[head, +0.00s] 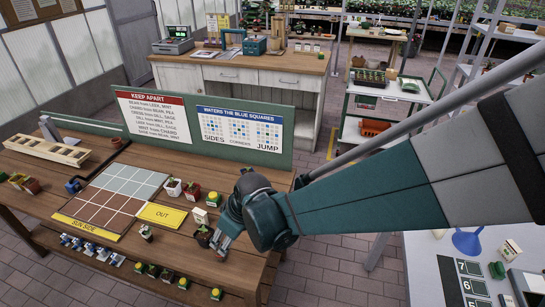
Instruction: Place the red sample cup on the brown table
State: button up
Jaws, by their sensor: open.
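The brown table (182,256) is a long wooden bench across the left and front of the head view. A small red cup or pot with greenery (193,189) stands on it, right of the tiled board. A second reddish pot (32,186) stands at the table's far left; I cannot tell which is the sample cup. My gripper (221,246) reaches in from the right, pointing down over the table's right part. Its jaws are open, beside a small dark pot with a plant (203,237). I cannot tell whether they touch it.
A tiled board (112,198) and a yellow OUT card (161,215) lie on the table. A green sign panel (210,128) rises behind. A grey table (430,275) stands at lower right.

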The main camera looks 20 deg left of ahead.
dwell(0.3)
jog(key=w+d+r+m+t, duration=0.15)
jog(key=d+r, duration=0.25)
jog(key=d, duration=0.5)
jog(key=w+d+r+m+t, duration=0.1)
jog(key=w+d+r+m, duration=0.15)
jog(key=d+r, duration=0.4)
jog(key=w+d+r+m+t, duration=0.1)
jog(key=w+d+r+m, duration=0.15)
jog(key=d, duration=0.75)
jog(key=s+d+r+m+t+h, duration=0.1)
jog(key=s+d+r+m, duration=0.1)
jog(key=d, duration=0.6)
jog(key=s+d+r+m+h, duration=0.1)
jog(key=s+d+m, duration=0.2)
jog(key=d, duration=0.6)
jog(key=s+d+r+m+t+h, duration=0.1)
jog(key=s+d+r+m+h, duration=0.1)
jog(key=s+d, duration=0.3)
jog(key=d+m, duration=0.1)
jog(key=d, duration=0.3)
jog(key=shift+r+t, duration=0.3)
jog(key=shift+t, duration=0.05)
jog(key=shift+f+m, duration=0.1)
jog(key=shift+m, duration=0.15)
